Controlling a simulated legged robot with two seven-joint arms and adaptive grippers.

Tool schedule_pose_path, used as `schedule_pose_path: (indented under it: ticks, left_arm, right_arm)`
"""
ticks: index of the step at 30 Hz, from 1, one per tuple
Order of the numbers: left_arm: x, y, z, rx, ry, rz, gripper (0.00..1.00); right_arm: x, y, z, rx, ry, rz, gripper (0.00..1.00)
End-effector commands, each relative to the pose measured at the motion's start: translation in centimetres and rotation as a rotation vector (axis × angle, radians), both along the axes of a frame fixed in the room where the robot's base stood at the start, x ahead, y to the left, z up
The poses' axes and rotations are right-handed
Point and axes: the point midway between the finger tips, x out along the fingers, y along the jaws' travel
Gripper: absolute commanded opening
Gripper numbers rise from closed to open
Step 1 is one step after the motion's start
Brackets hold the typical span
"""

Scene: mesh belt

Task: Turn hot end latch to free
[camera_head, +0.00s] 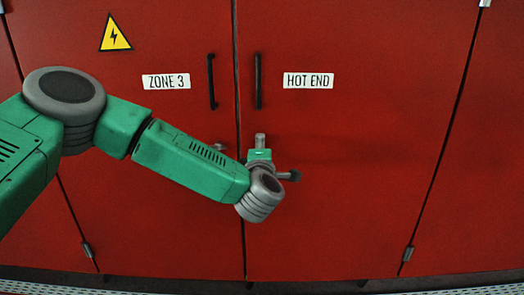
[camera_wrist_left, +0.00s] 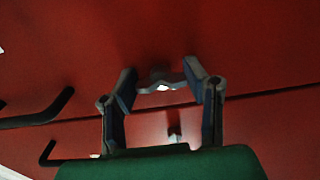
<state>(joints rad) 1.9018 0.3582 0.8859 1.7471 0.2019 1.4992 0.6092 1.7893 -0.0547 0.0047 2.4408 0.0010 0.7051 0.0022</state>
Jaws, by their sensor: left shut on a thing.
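The hot end latch (camera_wrist_left: 160,78) is a small grey piece on the red hot end door (camera_head: 350,170). In the left wrist view it sits between the two fingertips of my left gripper (camera_wrist_left: 163,86), which is shut on it. In the head view my left gripper (camera_head: 260,148) is at the lower inner edge of that door, just right of the seam. My wrist hides most of the latch there, so its exact angle is unclear. My right gripper is in neither view.
The zone 3 door on the left has its own small latch (camera_head: 218,147), close to my forearm. Black bar handles, zone 3 (camera_head: 211,82) and hot end (camera_head: 258,81), stand above. Hinges (camera_head: 408,253) sit low on the outer edges. The right door face is clear.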

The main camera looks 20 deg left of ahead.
Motion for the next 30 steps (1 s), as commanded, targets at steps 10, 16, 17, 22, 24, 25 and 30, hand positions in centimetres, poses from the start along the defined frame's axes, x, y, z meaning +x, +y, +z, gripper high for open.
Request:
schedule_pose_path:
  ticks: [10, 16, 17, 22, 24, 25, 30]
  left_arm:
    - [0.0, 0.2, -0.3, 0.0, 0.006, 0.003, 0.62]
    - [0.0, 0.0, -0.2, 0.001, 0.003, 0.001, 0.62]
    - [-0.1, 0.0, -0.2, 0.001, 0.003, 0.001, 0.62]
    - [-1.6, -0.5, -0.2, 0.002, 0.006, -0.002, 0.62]
    - [-2.8, -0.9, -0.2, 0.002, 0.006, -0.003, 0.62]
    - [-3.5, -1.0, -0.2, 0.003, 0.005, -0.003, 0.62]
    - [-7.0, -2.0, -0.3, 0.001, 0.008, -0.002, 0.62]
  right_arm:
    - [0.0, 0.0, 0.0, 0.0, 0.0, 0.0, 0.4]
    - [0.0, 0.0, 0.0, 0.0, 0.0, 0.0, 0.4]
    - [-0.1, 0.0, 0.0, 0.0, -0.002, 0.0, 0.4]
    - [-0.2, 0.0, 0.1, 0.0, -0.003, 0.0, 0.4]
    - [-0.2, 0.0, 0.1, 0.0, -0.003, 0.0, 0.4]
    - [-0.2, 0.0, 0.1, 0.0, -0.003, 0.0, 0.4]
    - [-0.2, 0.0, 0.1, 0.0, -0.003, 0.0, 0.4]
